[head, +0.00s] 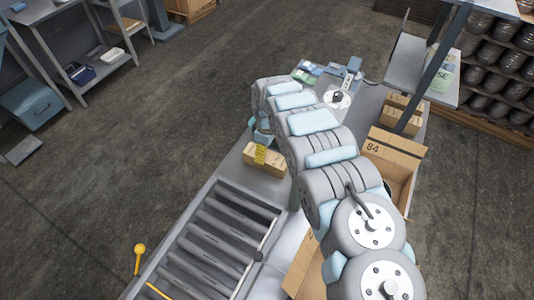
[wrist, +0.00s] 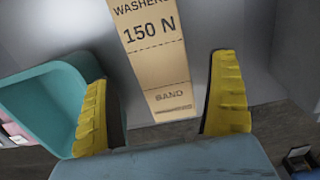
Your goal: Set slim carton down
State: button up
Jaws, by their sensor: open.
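The slim carton (wrist: 158,60) is tan with printed lettering, including "150 N". In the wrist view it lies between the yellow fingers with a gap on each side. In the head view a tan carton (head: 270,166) lies on the grey bench by the end of the roller conveyor. My gripper (head: 260,154) is right at it, one yellow finger showing against its near side. In the wrist view my gripper (wrist: 160,95) is open, fingers wide apart. My arm hides part of the bench.
A teal tray (wrist: 38,98) stands close left of the fingers in the wrist view. The roller conveyor (head: 215,240) runs to the lower left. An open cardboard box (head: 396,147) marked 84 is right of my arm. A white scale-like plate (head: 338,98) is at the bench's far end.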

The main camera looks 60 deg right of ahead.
aim_at(267, 156)
jog(key=shift+r, duration=2.6)
